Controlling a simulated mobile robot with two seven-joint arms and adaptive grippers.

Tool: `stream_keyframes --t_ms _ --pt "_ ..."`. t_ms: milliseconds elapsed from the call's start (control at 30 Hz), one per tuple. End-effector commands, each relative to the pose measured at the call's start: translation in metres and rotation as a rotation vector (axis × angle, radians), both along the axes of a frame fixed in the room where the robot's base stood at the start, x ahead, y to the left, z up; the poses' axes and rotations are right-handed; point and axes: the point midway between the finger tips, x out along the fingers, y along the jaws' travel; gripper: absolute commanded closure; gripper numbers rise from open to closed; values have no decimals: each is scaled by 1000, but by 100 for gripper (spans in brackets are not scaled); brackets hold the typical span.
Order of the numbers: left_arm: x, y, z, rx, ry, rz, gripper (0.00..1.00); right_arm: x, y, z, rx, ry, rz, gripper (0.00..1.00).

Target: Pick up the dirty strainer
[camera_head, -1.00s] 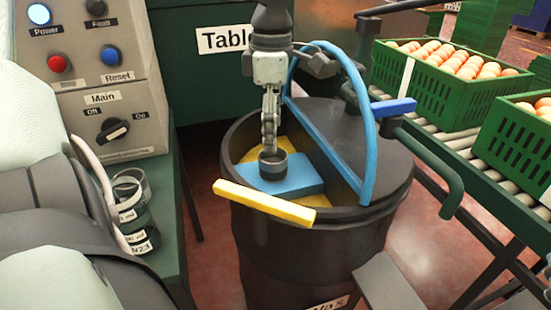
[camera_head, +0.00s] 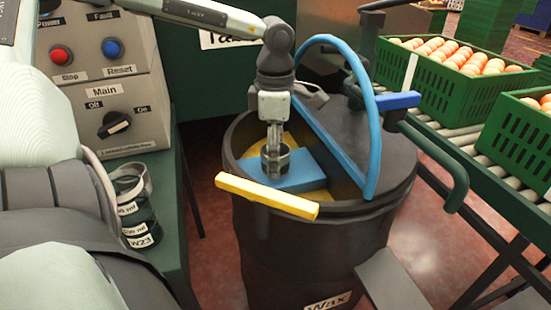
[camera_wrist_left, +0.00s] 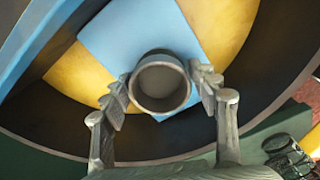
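A small dark grey round cup (camera_head: 276,158), which looks like the strainer, stands upright on a blue block (camera_head: 310,170) inside the open part of a black barrel labelled Wax (camera_head: 290,240). In the left wrist view the cup (camera_wrist_left: 160,83) shows its round rim and grey inside. My left gripper (camera_head: 274,146) points down over it. One finger is on each side of the cup, spread apart and very close to its wall; I cannot tell whether they touch. My right gripper is not in view.
A yellow bar (camera_head: 266,195) lies across the barrel's front rim. A blue arched handle (camera_head: 373,120) rises over its half lid (camera_head: 375,150). Labelled jars (camera_head: 135,210) stand at left by a control box (camera_head: 105,90). Green crates of oranges (camera_head: 440,80) sit on rollers at right.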

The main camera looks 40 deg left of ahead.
Motion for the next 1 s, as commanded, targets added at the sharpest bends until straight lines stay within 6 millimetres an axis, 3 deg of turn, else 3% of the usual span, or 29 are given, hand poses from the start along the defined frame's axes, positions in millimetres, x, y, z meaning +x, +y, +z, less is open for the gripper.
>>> stream_keyframes --t_ms 33,300,667,767,933,1000 --pt "0 0 0 0 0 0 50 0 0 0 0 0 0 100" --pt "0 0 0 0 0 0 84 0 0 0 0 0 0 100" --pt "1 0 6 0 -3 1 84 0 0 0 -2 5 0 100" --pt "1 0 15 -1 -3 1 84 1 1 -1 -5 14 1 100" --pt "1 0 47 2 -7 0 84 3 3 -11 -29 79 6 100" --pt "-12 2 52 -4 -6 1 84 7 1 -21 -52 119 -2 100"
